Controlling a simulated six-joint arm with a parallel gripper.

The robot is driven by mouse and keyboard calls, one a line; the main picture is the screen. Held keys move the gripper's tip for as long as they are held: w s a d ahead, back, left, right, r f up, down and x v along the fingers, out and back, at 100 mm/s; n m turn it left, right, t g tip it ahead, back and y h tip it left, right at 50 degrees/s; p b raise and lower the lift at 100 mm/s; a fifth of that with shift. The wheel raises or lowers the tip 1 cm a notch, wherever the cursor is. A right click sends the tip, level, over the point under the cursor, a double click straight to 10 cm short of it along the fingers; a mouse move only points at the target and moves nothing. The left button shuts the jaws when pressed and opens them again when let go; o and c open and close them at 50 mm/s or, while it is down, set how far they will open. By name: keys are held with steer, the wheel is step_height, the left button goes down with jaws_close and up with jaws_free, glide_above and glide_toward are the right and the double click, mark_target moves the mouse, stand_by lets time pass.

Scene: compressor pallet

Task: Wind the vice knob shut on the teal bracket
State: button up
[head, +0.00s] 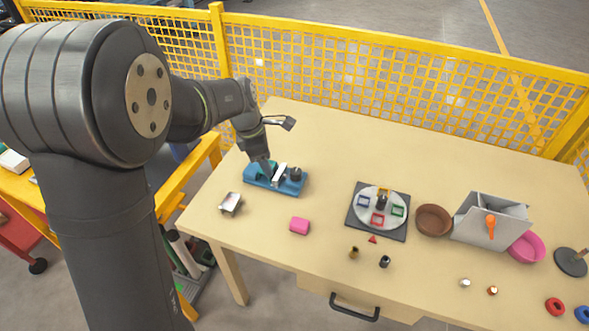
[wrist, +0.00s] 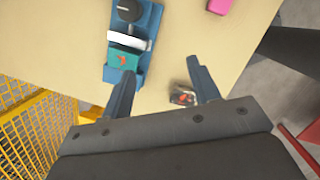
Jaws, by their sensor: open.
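The blue vice (head: 262,184) lies on the table below my gripper (head: 265,168). Its black knob (head: 296,173) is at the right end, beside the white jaw (head: 279,173). In the wrist view the vice (wrist: 149,48) is at top left, with the knob (wrist: 128,10) at the top edge and the white jaw (wrist: 127,41) below it. The teal bracket (wrist: 121,58) sits in the vice near the white jaw; any gap is too small to tell. My gripper (wrist: 161,68) is open and empty, with its left finger close to the vice's near end.
A small metal holder (head: 230,203) and a pink block (head: 300,226) lie near the vice. A turntable with coloured squares (head: 364,214), a brown bowl (head: 433,220) and a grey box (head: 476,228) stand farther right. Yellow fencing (head: 350,70) runs behind the table.

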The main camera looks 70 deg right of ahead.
mark_target(296, 171)
steer(key=d+r+n+g+h, duration=0.1)
steer(key=d+r+n, duration=0.2)
steer(key=r, duration=0.3)
steer(key=x, duration=1.7)
steer(key=shift+s+d+f, duration=0.2)
steer(key=shift+s+d, duration=0.1)
steer(key=c, duration=1)
